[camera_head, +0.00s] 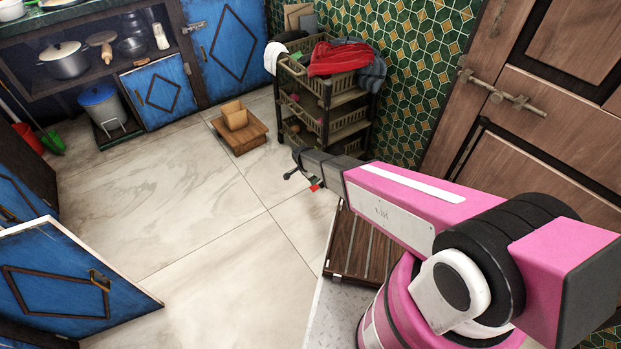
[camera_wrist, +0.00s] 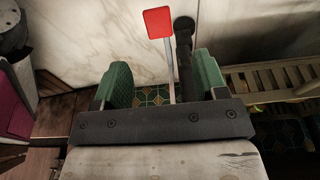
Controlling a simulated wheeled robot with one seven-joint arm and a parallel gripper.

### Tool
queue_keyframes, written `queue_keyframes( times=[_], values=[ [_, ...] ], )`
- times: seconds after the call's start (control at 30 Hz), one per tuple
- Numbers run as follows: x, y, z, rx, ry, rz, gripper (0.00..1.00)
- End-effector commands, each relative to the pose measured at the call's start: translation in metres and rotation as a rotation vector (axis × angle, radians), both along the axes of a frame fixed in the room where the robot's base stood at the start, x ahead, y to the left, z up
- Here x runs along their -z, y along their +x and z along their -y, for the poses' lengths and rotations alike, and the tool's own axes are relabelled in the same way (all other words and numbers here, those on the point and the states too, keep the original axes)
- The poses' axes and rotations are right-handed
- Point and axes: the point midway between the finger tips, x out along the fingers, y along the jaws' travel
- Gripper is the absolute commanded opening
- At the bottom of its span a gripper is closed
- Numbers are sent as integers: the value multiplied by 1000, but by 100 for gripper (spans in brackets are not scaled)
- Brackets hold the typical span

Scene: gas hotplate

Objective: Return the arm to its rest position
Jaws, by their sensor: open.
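My pink arm reaches from the lower right of the head view toward the middle. My gripper (camera_head: 298,176) is at its far end, above the floor and in front of the basket rack. In the wrist view my gripper (camera_wrist: 161,82) shows two green fingers set apart, so it is open. A red square piece on a thin stem (camera_wrist: 159,22) stands up between the fingers beside a dark rod. I cannot tell whether these belong to the gripper. No finger is seen closed on anything.
A basket rack (camera_head: 325,120) with cloths stands beyond the gripper. A low wooden stool (camera_head: 240,138) holds a tan block. A wooden door (camera_head: 540,135) is at right, and an open blue cabinet door (camera_head: 60,275) juts out at lower left. The floor (camera_head: 190,215) between is clear.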

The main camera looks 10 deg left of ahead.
Motion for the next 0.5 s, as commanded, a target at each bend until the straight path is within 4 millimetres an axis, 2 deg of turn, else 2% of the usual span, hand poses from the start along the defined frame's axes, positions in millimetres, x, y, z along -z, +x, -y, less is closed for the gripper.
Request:
queue_keyframes(
  times=[0.37,0.47,0.5],
  values=[
    [-3,1,4,-2,0,-2,66],
    [-19,4,21,-17,-3,-12,66],
    [-30,5,32,-29,-5,-19,66]
  ],
)
